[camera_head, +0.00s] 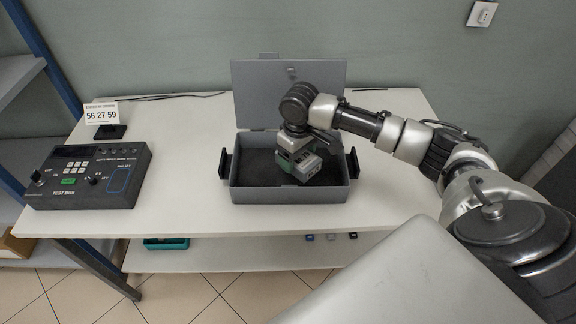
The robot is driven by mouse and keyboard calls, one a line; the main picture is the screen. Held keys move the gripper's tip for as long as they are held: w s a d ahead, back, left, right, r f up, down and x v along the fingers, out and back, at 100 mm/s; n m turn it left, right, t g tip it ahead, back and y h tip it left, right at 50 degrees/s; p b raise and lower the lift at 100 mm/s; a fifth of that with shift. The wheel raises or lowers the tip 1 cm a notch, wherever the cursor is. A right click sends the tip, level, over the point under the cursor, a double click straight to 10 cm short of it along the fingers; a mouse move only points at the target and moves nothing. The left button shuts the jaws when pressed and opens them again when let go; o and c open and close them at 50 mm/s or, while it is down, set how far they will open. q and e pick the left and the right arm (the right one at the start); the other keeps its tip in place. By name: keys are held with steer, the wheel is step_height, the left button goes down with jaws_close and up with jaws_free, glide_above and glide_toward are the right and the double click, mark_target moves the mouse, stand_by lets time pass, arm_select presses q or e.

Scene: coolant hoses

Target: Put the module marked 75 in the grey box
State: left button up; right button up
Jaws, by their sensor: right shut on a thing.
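The grey box (290,196) stands on the white table with its lid (255,95) raised at the back. It has a dark lining and black handles at its left and right ends. My right gripper (297,153) is over the box's opening, pointing down. It is shut on a small grey and green module (306,168), which is tilted. I cannot read a number on the module, and I cannot tell whether it touches the box floor. My left gripper is not in view.
A dark test box (85,176) with buttons and knobs lies at the table's left, with a card reading 56 27 59 (101,113) behind it. A lower shelf (235,256) holds a teal tray (166,243) and several small items. The table between the test box and grey box is clear.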

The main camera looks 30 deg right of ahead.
mark_target(288, 175)
steer(key=w, duration=0.1)
steer(key=w+a+f, duration=0.1)
steer(key=shift+w+f, duration=0.3)
steer(key=shift+w, duration=0.05)
steer(key=shift+f, duration=2.05)
steer(key=o, duration=1.2)
steer(key=shift+f, duration=0.1)
step_height(288, 175, up, 12)
steer(key=shift+r, duration=0.15)
